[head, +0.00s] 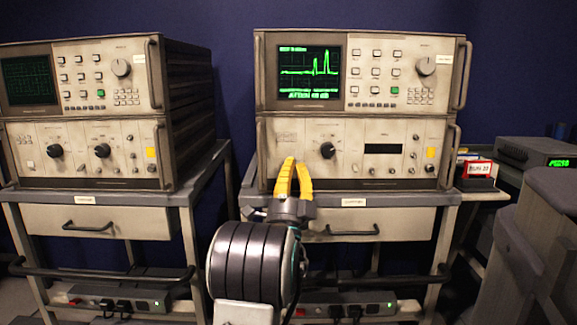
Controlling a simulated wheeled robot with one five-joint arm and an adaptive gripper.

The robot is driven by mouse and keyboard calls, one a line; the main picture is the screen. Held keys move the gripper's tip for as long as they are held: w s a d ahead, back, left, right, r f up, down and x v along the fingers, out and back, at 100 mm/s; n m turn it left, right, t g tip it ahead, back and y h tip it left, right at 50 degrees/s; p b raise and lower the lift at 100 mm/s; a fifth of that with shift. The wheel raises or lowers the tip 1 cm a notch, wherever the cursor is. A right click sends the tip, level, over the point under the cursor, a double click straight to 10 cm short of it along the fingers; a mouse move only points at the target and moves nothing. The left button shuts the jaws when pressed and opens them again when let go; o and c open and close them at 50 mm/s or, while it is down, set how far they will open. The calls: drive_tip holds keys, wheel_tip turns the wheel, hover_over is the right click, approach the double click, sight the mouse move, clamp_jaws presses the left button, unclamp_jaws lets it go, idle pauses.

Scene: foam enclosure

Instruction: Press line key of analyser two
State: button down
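Two rack analysers stand side by side. The right analyser (345,38) has a lit screen (309,72) with a green trace, several small pale keys, one green key (394,90) and a knob. The left analyser (40,105) has a similar panel with its own green key (101,93) and a dim grid screen. Their labels and key legends are too small to read, so I cannot tell which key is the line key. My gripper (296,161) has yellow fingers with tips together, pointing at the lower unit of the right analyser, below its screen. It holds nothing visible and its distance from the panel is unclear.
Each analyser stands on a trolley with a drawer (405,224) and a low bar. Power strips (345,309) with plugs lie below. Handles (462,75) stick out at the panel sides. At right are a red and white box (479,168) and a grey device (535,153).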

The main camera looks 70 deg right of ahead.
drive_tip(key=shift+a, duration=0.1)
drive_tip(key=shift+g, duration=0.3)
drive_tip(key=shift+s+a, duration=0.3)
drive_tip(key=shift+a, duration=0.6)
drive_tip(key=shift+s+a, duration=0.3)
drive_tip(key=shift+a, duration=0.65)
drive_tip(key=shift+s+a, duration=0.3)
drive_tip(key=shift+a, duration=0.6)
drive_tip(key=shift+w, duration=0.1)
